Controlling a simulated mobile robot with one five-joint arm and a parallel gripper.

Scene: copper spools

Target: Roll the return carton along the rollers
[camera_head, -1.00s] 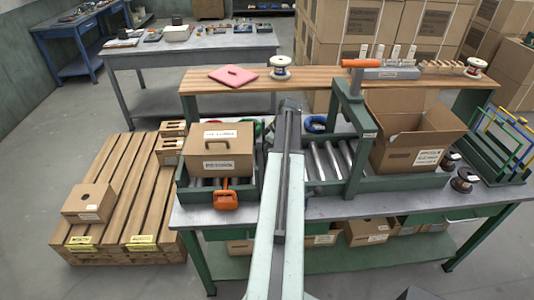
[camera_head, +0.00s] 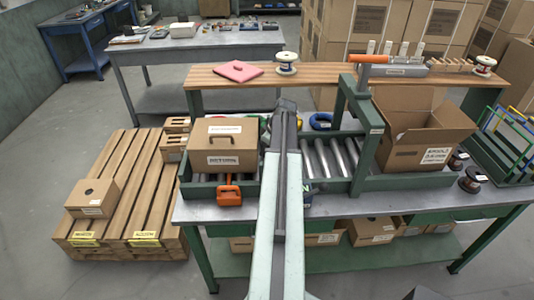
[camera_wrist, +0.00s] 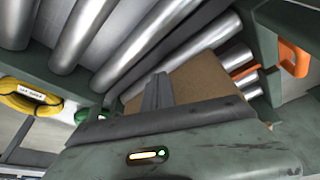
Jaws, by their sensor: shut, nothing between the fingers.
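In the wrist view a brown carton face (camera_wrist: 195,85) shows on the rollers (camera_wrist: 150,45), just beyond my gripper (camera_wrist: 158,85). The fingers are shut with nothing held. They overlap the carton in this view, and I cannot tell whether they touch it. In the head view my arm hides the gripper and the middle rollers.
An open carton (camera_head: 405,158) stands at the right of the rollers, beyond a green post with an orange-handled lever (camera_head: 367,59). An orange handle (camera_head: 229,192) is at the bench front, below the return carton. A wooden shelf (camera_head: 330,78) runs behind. A pallet (camera_head: 128,190) lies left.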

